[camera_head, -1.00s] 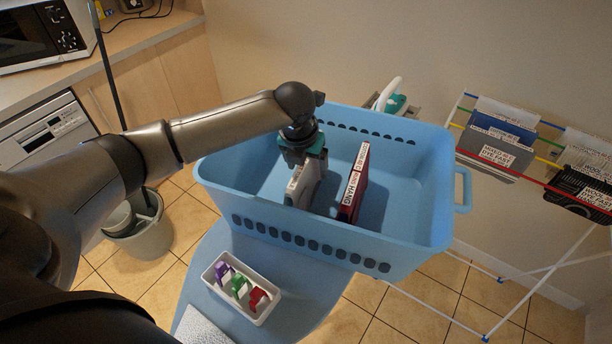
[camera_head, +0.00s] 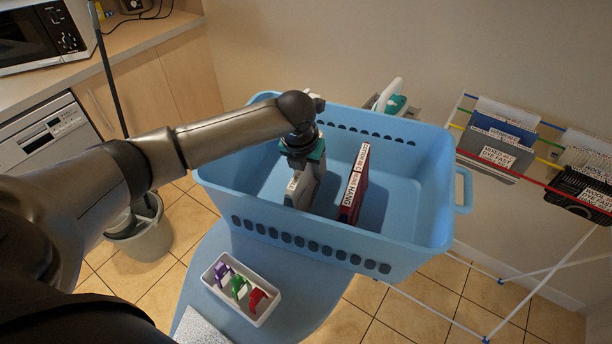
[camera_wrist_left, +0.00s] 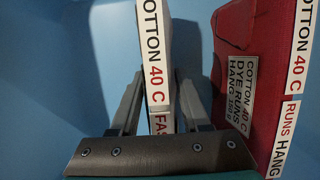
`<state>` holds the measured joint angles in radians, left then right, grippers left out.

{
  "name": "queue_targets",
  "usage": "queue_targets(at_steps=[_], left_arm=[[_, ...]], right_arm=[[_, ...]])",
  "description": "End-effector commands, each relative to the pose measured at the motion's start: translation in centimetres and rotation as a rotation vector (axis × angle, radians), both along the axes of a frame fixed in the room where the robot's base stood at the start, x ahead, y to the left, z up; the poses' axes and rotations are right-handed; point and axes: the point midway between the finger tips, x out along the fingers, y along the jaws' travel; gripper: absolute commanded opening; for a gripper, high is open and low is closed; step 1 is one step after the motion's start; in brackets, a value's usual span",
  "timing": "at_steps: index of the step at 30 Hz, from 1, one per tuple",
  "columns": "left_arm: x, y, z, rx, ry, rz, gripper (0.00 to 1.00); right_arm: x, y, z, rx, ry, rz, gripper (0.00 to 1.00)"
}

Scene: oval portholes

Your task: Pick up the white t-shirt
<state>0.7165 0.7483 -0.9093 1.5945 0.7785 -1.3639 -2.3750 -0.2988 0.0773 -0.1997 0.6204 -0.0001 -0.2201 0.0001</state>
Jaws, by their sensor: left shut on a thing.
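The white t-shirt (camera_head: 294,187) is a thin, upright folded slab with a printed label, inside the blue laundry basket (camera_head: 300,240). In the left wrist view the white t-shirt (camera_wrist_left: 154,55) stands between the two fingers, its label reading "COTTON 40 C". My left gripper (camera_head: 303,180) reaches down into the basket and is shut on the t-shirt; it also shows in the left wrist view (camera_wrist_left: 160,100). The gripper hides part of the t-shirt in the head view. My right gripper is not in view.
A dark red labelled garment (camera_head: 354,187) stands upright just right of the t-shirt; it fills the right of the left wrist view (camera_wrist_left: 245,60). A white tray (camera_head: 262,316) of coloured pegs sits in front of the basket. A drying rack (camera_head: 540,180) stands at right.

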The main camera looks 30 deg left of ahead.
Motion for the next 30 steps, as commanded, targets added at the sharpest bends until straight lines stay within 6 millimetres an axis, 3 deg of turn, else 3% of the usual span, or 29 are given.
queue_targets(at_steps=[5, 20, 26, 30], left_arm=[[0.0, 0.0, 0.1, 0.000, -0.001, 0.000, 0.00], [0.1, 0.1, 0.7, 0.000, -0.004, 0.001, 0.00], [0.1, 0.0, 3.1, 0.001, -0.005, 0.000, 0.00], [0.2, 0.1, 6.2, 0.001, -0.008, 0.000, 0.00]], right_arm=[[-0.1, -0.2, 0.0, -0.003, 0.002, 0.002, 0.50], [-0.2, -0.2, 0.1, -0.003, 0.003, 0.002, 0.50], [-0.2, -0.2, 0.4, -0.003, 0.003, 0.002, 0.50], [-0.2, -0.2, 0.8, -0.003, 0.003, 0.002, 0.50]])
